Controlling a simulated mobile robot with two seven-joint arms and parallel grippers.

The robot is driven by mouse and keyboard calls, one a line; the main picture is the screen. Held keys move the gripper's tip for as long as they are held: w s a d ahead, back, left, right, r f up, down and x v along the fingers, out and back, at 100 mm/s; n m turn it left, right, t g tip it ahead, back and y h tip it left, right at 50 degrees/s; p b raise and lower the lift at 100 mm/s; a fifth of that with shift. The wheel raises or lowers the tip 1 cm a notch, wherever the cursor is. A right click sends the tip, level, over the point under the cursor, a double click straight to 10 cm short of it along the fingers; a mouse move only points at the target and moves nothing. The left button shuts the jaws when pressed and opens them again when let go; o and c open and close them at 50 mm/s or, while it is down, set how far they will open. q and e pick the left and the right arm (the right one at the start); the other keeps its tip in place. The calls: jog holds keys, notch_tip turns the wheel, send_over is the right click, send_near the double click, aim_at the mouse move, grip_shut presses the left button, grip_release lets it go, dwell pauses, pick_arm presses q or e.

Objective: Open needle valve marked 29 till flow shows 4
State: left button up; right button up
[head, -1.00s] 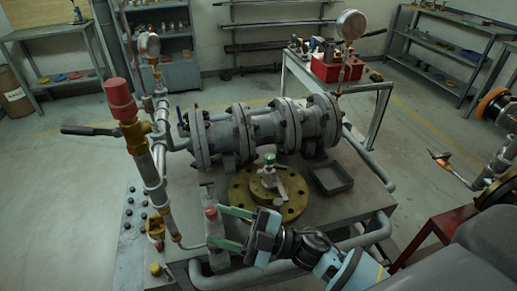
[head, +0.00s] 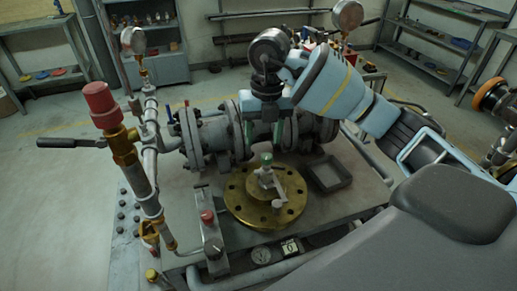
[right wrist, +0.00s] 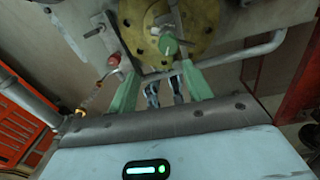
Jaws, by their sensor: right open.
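A small valve with a green top (head: 266,159) stands on a round brass flange (head: 236,200) on the bench; its top also shows in the right wrist view (right wrist: 168,45). A red knob (head: 207,216) sits on a grey block left of the flange. I cannot read a 29 on either. A small display (head: 290,247) at the bench's front seems to show 0, beside a round dial (head: 260,254). My right gripper (head: 263,143) is open and empty, its green fingers pointing down above and behind the green top, apart from it. My left gripper is out of view.
A large flanged grey pipe (head: 208,140) lies behind the flange, partly hidden by my right gripper. A tall pipe with a red cap (head: 101,105) stands at left. A shallow dark tray (head: 328,174) lies right of the flange. A grey rail runs along the front.

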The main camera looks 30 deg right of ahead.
aim_at(267, 156)
jog(key=shift+w+d+r+h, duration=0.2)
jog(key=shift+d+r+h, duration=0.2)
jog(key=shift+d+r, duration=0.25)
jog(key=shift+f, duration=4)
jog(key=c, duration=1)
